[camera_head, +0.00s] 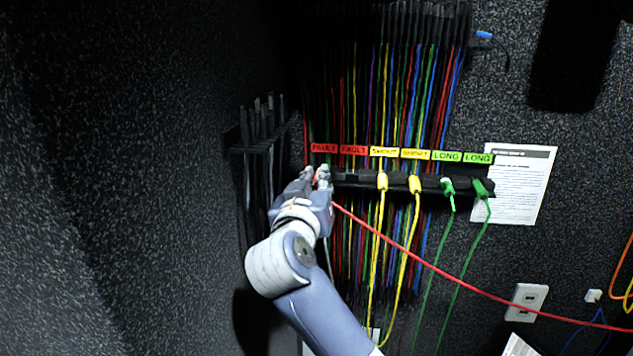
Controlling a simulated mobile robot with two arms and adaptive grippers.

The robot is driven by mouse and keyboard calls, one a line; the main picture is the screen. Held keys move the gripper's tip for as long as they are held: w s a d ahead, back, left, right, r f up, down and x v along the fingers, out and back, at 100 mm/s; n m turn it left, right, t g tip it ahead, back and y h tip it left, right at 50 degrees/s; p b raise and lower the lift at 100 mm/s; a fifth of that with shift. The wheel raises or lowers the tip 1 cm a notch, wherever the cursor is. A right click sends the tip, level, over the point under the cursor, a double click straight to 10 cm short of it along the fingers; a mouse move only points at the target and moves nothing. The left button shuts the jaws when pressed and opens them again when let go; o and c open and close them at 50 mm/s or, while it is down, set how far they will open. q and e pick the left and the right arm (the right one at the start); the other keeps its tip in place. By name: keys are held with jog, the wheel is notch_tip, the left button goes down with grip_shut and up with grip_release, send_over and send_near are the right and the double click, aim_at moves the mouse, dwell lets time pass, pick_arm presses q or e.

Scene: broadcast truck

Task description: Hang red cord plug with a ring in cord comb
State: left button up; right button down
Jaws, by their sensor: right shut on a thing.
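The cord comb (400,181) is a dark horizontal bar on the back wall, under red FAULT, yellow SHORT and green LONG labels. Yellow plugs (383,181) and green plugs (447,187) hang in it. My right gripper (316,172) is at the comb's left end, under the FAULT labels, shut on the red cord plug. The plug is mostly hidden by the fingers, and I cannot see its ring or whether it sits in a slot. Its red cord (440,268) runs from the gripper down to the right edge. My left gripper is not in view.
Many coloured cords (400,90) hang behind the comb. A dark rack with black cords (262,135) stands left of my gripper. A white paper sheet (520,180) and a wall outlet (528,298) are on the right. The left wall is bare.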

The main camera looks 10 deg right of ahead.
jog(key=shift+f, duration=0.15)
dwell(0.5)
jog(key=c, duration=1.5)
grip_release()
jog(key=shift+d, duration=0.1)
jog(key=o, duration=1.1)
jog(key=shift+s, duration=0.25)
jog(key=shift+v, duration=1.2)
jog(key=shift+s+a, duration=0.1)
jog(key=shift+a, duration=0.15)
